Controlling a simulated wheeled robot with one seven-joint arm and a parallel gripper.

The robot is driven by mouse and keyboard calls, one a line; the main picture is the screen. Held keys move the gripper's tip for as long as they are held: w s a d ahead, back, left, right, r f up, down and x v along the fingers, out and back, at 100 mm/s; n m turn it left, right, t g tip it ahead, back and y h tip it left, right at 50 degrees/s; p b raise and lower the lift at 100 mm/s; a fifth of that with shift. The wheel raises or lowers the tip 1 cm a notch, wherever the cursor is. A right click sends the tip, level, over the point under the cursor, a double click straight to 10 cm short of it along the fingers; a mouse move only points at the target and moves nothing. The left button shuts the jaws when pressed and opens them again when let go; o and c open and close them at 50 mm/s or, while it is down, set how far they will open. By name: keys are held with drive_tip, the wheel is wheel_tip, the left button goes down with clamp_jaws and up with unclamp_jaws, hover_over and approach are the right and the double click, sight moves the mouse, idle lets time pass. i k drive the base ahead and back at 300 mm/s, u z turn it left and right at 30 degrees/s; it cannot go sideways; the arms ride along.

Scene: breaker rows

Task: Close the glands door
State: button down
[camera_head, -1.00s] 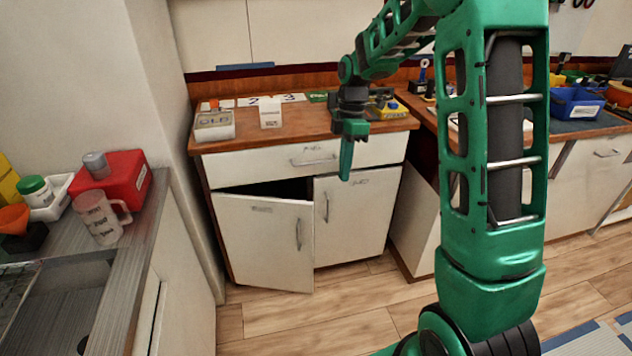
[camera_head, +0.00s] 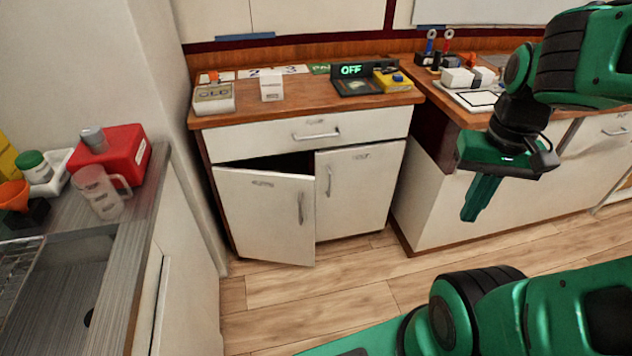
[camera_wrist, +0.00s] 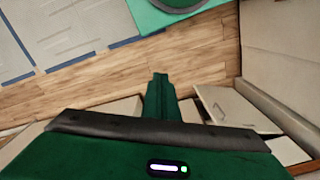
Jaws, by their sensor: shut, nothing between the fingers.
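The glands door (camera_head: 262,215) is the left of two white doors on the low cabinet in the head view. It stands ajar, with a dark gap along its top and its handle (camera_head: 301,208) near its right edge. Its label is too small to read surely. A white panel, likely this door, also shows in the wrist view (camera_wrist: 236,108). My gripper (camera_head: 469,216) is shut and empty. It hangs in the air to the right of the cabinet, pointing down, clear of the door. It also shows in the wrist view (camera_wrist: 160,76).
The right cabinet door (camera_head: 358,190) and the drawer (camera_head: 300,134) above are shut. Small devices, including an OFF display (camera_head: 352,71), stand on the worktop. A counter (camera_head: 130,240) with a mug (camera_head: 100,192) is at left. The floor (camera_head: 300,295) before the cabinet is clear.

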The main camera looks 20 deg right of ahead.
sight(271, 216)
drive_tip(key=z, duration=0.85)
drive_tip(key=k, duration=0.85)
drive_tip(key=u, duration=0.7)
drive_tip(key=i, duration=1)
drive_tip(key=z, duration=0.05)
